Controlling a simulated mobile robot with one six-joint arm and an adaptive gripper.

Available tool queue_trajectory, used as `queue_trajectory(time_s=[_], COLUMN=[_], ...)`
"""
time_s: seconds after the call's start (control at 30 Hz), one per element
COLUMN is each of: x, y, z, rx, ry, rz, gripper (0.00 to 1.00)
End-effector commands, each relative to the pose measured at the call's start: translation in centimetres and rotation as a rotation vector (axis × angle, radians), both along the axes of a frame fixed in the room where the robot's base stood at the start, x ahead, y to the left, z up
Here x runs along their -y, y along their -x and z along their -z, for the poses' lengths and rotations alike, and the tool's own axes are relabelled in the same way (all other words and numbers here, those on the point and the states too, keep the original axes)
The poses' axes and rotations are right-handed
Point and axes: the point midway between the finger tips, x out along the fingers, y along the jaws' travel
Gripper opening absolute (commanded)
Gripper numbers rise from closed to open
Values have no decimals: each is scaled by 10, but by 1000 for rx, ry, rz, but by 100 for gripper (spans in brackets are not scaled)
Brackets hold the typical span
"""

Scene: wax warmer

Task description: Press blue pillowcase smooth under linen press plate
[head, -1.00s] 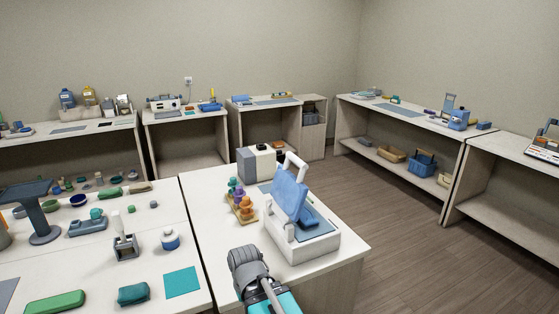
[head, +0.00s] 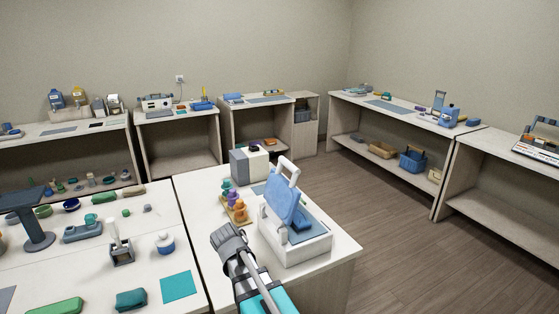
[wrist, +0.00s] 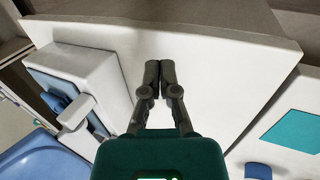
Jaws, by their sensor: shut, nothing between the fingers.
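The linen press (head: 300,249) has a white base and stands on the near table. Its blue padded plate (head: 285,203) is raised and tilted, with a white handle (head: 289,169) at the top. The blue pillowcase (head: 303,218) lies on the press bed under the raised plate, partly hidden by it. In the wrist view the pillowcase (wrist: 57,100) and the press base (wrist: 85,62) show at left. My gripper (head: 226,236) is left of the press, apart from it. The wrist view shows its fingers (wrist: 160,70) shut and empty above the white tabletop.
A stacking toy (head: 235,205) and a grey-white box (head: 249,165) stand behind my gripper on the same table. A teal mat (head: 179,286) and a teal folded cloth (head: 131,299) lie on the table at left. Open floor (head: 390,215) lies to the right.

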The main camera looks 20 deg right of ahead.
Motion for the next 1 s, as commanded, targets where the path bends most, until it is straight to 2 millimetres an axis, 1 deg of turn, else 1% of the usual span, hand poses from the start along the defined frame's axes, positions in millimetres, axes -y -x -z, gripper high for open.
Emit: queue_trajectory(time_s=[0.03, 0.17, 0.27, 0.3, 0.37, 0.43, 0.6, 0.7, 0.8, 0.9, 1.0], x=[6, 23, 33, 36, 40, 43, 43, 41, 38, 35, 34], y=[-20, -52, -78, -88, -103, -120, -157, -173, -183, -188, -190], z=[-21, -58, -89, -103, -123, -148, -205, -231, -248, -258, -261], rx=[-2, -4, -1, 1, 3, 9, 24, 33, 40, 45, 47], ry=[67, 247, 388, 443, 526, 624, 837, 934, 1002, 1041, 1058], rz=[-6, -14, -20, -22, -24, -25, -28, -26, -25, -25, -25], gripper=[0, 0, 0, 0, 0, 0, 0, 0, 0, 0, 0])
